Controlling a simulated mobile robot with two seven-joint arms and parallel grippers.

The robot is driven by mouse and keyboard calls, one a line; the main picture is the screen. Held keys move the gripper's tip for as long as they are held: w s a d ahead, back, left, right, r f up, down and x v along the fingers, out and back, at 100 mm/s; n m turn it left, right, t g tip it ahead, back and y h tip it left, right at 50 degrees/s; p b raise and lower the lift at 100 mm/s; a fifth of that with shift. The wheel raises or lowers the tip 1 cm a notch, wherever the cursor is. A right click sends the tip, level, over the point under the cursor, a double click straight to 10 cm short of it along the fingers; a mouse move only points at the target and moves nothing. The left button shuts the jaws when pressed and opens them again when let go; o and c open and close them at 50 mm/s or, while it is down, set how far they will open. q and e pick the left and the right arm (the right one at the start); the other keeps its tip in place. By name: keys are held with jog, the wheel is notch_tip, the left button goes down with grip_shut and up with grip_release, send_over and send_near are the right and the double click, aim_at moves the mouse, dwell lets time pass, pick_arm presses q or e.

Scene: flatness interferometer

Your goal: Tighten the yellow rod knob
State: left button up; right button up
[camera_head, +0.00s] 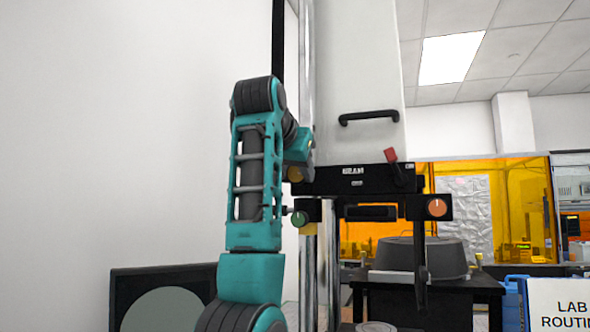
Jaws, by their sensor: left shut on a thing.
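The yellow rod knob (295,174) shows as a small amber disc at the left end of the black instrument head, beside the silver vertical rod (308,270). My left gripper (299,165) is at this knob and shut on it. Its fingers are mostly hidden by my own wrist, so the exact grip on the knob is hard to see. My right gripper is not in view.
A green knob (299,218) sits just below, with a small yellow patch under it. A dark framed round panel (165,308) stands at lower left.

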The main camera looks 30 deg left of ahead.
pick_arm(q)
jog(key=n+h, duration=0.1)
jog(key=n, duration=0.1)
jog(key=shift+a+n+h, duration=0.1)
jog(key=shift+n+h, duration=0.3)
jog(key=n+t+h, duration=0.1)
jog(key=n+h, duration=0.1)
jog(key=n, duration=0.1)
jog(key=shift+s+a, duration=0.1)
jog(key=shift+a, duration=0.05)
jog(key=n+h, duration=0.1)
jog(key=n+t+b, duration=0.1)
jog(key=n, duration=0.1)
jog(key=shift+a+f+t+h, duration=0.2)
jog(key=shift+t+h, duration=0.1)
jog(key=shift+h, duration=0.1)
jog(key=shift+n+t+h+b, duration=0.35)
jog(key=shift+n+t, duration=0.25)
jog(key=shift+n, duration=1.1)
jog(key=o, duration=1.1)
jog(key=shift+f, duration=0.1)
jog(key=shift+c, duration=0.2)
